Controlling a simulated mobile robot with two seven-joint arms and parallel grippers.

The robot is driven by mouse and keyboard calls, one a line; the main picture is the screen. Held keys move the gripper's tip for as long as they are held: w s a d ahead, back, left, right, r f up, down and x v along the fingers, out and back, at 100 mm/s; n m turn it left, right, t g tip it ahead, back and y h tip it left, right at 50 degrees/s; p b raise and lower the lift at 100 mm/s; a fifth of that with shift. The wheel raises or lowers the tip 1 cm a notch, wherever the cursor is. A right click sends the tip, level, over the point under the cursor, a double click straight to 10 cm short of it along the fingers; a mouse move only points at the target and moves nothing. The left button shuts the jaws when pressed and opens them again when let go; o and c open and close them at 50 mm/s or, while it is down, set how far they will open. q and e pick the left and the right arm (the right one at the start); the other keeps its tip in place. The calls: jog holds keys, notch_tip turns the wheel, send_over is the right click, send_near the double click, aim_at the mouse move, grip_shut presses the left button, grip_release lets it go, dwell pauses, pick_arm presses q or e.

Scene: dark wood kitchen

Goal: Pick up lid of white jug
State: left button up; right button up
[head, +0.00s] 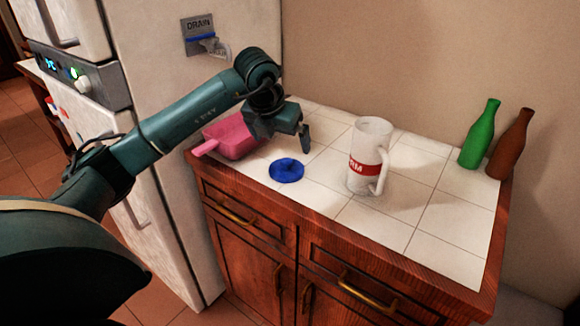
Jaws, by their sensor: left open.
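The white jug (370,143) stands upright on the tiled counter, with a red band with white letters and a handle on its right side. A round blue lid (286,170) lies flat on the counter to the left of the jug, apart from it. My left gripper (290,150) is above the counter, over and just behind the lid in the picture, with its fingers pointing down. It is open and holds nothing. One finger shows clearly on the right; the other is partly hidden. My right gripper is not in view.
A pink dustpan-like scoop (232,138) lies left of the lid, under my left forearm. A green bottle (479,135) and a brown bottle (510,145) stand at the right back. The white fridge (170,60) borders the counter's left. The front right tiles are clear.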

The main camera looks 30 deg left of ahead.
aim_at(286, 161)
pick_arm(q)
jog(key=x, duration=0.4)
jog(key=shift+f, duration=0.2)
jog(key=p+x, duration=0.1)
jog(key=x, duration=0.4)
jog(key=shift+s+f, duration=0.1)
jog(key=c, duration=0.9)
